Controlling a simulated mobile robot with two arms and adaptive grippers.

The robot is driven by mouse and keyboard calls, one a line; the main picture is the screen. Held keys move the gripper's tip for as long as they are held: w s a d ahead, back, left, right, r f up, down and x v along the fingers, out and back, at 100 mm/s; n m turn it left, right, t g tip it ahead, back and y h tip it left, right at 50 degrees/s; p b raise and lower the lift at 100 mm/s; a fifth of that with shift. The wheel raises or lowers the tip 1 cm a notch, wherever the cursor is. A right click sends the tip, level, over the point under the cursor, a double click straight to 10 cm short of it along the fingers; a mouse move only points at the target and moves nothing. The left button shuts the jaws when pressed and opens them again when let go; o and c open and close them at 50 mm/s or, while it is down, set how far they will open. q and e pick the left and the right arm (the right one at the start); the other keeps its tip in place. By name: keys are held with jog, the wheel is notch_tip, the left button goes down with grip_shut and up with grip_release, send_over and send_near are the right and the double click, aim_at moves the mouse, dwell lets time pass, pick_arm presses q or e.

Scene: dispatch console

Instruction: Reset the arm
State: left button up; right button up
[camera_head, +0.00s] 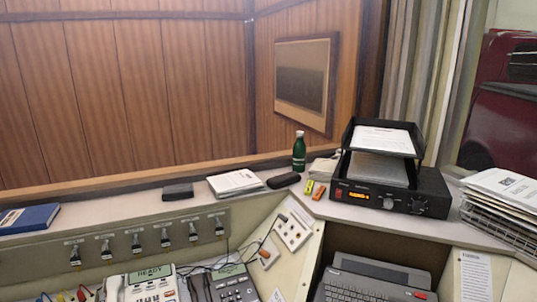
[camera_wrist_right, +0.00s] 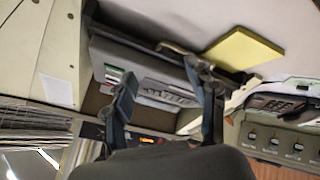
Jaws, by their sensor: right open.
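My right gripper (camera_wrist_right: 160,78) shows in the right wrist view. Its two dark fingers stand well apart with nothing between them. Behind the gap lies a grey keyboard unit (camera_wrist_right: 160,90), set into the console. I cannot tell how far the fingertips are from it. Neither arm nor gripper shows in the head view, and my left gripper is in neither view.
A yellow pad (camera_wrist_right: 243,50) lies close beside the right finger in the wrist view. The head view shows a console with a typewriter-like unit (camera_head: 375,282), a black radio with paper trays (camera_head: 390,200), a green bottle (camera_head: 299,152) and stacked papers (camera_head: 503,192).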

jog(key=s+a+f+m+g+y, duration=0.1)
jog(key=s+a+f+g, duration=0.1)
jog(key=s+a, duration=0.35)
jog(key=s+a+f+m+g+y, duration=0.1)
jog(key=s+a+f+g+y, duration=0.15)
jog(key=s, duration=0.65)
notch_tip(320, 180, down, 28)
jog(key=s+g, duration=0.2)
jog(key=s, duration=0.1)
jog(key=s+d+f, duration=0.1)
jog(key=s+f, duration=0.6)
jog(key=s, duration=0.1)
jog(key=s+d+f+g+h, duration=0.1)
jog(key=s+d+f, duration=0.1)
jog(key=s+f, duration=0.5)
jog(key=shift+s+d, duration=0.25)
jog(key=shift+s, duration=0.2)
jog(key=shift+f, duration=0.1)
jog(key=shift+c, duration=0.4)
